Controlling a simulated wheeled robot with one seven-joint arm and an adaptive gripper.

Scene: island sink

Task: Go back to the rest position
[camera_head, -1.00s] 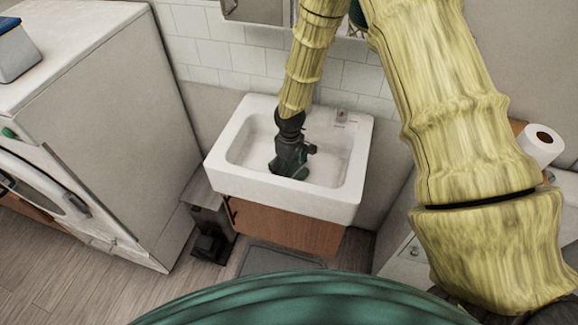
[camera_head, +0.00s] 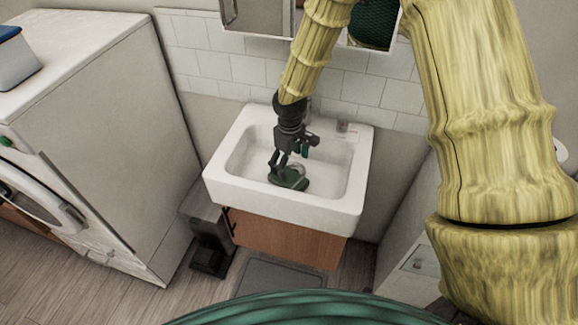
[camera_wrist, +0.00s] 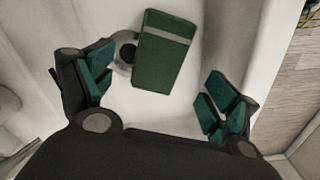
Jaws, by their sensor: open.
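My gripper (camera_head: 293,158) is above the white sink basin (camera_head: 340,170) in the head view, with its fingers pointing down. In the wrist view its two green-padded fingers (camera_wrist: 158,95) are wide apart with nothing between the pads. A dark green object (camera_head: 290,180) lies in the basin just below the fingers. In the wrist view it is a green block-like piece (camera_wrist: 163,50) with a pale stripe, beside the round drain (camera_wrist: 126,50). It looks apart from both fingers.
A white front-loading machine (camera_head: 105,150) stands at left with a grey and blue box (camera_head: 14,58) on top. A pedal bin (camera_head: 208,240) is beside the sink's wooden cabinet (camera_head: 285,238). A mirrored wall cabinet (camera_head: 258,15) hangs above. A small item (camera_head: 346,128) sits on the sink's back rim.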

